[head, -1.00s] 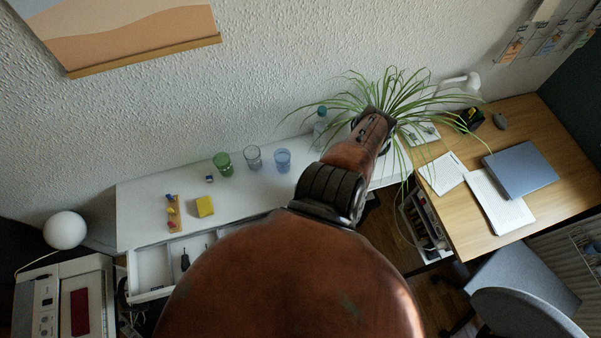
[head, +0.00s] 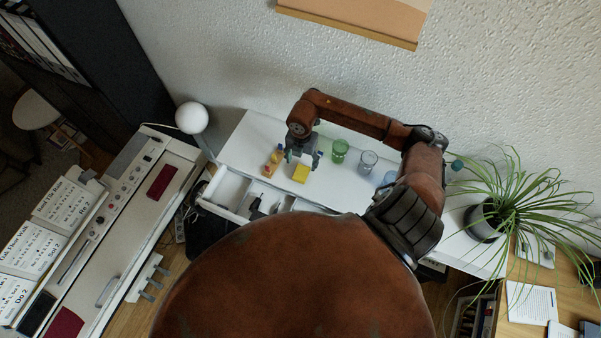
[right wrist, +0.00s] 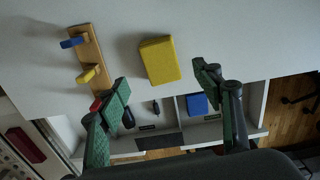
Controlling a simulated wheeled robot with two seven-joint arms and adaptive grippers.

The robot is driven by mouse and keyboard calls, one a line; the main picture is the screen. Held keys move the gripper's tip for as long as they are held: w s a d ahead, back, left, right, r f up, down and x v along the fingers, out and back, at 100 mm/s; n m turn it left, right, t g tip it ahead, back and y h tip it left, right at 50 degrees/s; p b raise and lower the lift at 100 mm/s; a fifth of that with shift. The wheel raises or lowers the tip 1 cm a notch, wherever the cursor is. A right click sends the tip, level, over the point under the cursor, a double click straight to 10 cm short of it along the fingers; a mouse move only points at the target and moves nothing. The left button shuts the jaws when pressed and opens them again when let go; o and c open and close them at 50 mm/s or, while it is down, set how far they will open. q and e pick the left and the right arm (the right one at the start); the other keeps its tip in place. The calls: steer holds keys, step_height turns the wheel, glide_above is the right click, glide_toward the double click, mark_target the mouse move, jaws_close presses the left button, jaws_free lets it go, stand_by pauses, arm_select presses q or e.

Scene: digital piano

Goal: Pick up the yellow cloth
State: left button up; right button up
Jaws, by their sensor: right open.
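The yellow cloth (head: 301,173) is a small folded block lying flat on the white table, near its front edge above the open drawer. It also shows in the right wrist view (right wrist: 160,60), ahead of the fingers and between their lines. My right gripper (head: 304,157) hangs above the table, just behind and over the cloth in the head view. In the right wrist view its two green fingers (right wrist: 172,95) are spread wide with nothing between them, apart from the cloth. My left gripper is not in view.
A wooden rack with coloured pegs (right wrist: 86,58) stands left of the cloth. A green glass (head: 340,150) and blue glasses (head: 368,161) stand to its right. The open white drawer (head: 228,188) juts out below. A white lamp (head: 192,118) stands at left.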

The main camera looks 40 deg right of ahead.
mark_target(301, 172)
step_height(301, 172, down, 7)
steer(key=shift+a+f+p, duration=0.1)
steer(key=shift+f+p, duration=0.05)
steer(key=shift+p, duration=0.75)
steer(key=c, duration=1)
steer(key=shift+c, duration=0.3)
